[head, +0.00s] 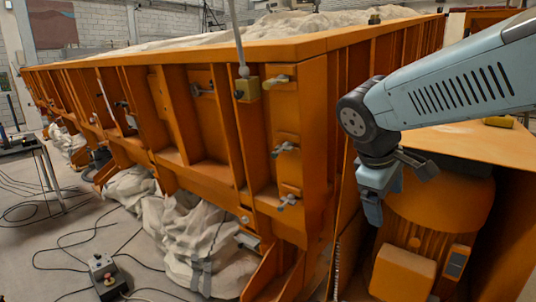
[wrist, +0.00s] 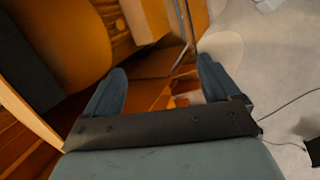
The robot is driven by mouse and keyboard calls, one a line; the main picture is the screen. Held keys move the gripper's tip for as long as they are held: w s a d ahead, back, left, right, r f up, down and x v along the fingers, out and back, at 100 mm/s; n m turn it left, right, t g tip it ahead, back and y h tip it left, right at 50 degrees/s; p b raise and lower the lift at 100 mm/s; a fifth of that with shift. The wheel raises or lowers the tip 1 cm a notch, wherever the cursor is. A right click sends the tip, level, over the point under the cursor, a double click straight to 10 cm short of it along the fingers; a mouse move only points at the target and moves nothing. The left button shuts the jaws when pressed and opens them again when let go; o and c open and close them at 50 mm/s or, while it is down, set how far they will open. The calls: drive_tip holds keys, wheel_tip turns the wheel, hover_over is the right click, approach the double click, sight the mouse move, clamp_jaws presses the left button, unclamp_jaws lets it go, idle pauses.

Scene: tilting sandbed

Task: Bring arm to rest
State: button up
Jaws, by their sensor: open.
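My arm reaches in from the right in the head view, its light blue-grey link bent down at a dark round joint. My gripper (head: 378,210) hangs below that joint, pointing down, in front of an orange motor housing (head: 440,215). In the wrist view my gripper (wrist: 160,88) shows two blue-grey fingers set wide apart with nothing between them. Past the fingertips are orange machine parts and, to the right, bare grey floor (wrist: 265,65). The head view does not show clearly whether the gripper touches the housing.
A large orange sandbed (head: 230,55) with ribbed walls, valves and pale sand fills the middle and left. Sandbags (head: 195,225) lie along its base. A control box (head: 105,272) and loose cables lie on the floor, and a small table (head: 35,155) stands at left.

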drive_tip(key=s+r+m+t+y, duration=0.1)
drive_tip(key=s+m+t+y, duration=0.2)
drive_tip(key=s+m, duration=0.3)
drive_tip(key=shift+r+m+y, duration=0.3)
drive_tip(key=shift+m+y, duration=0.4)
drive_tip(key=shift+m, duration=0.5)
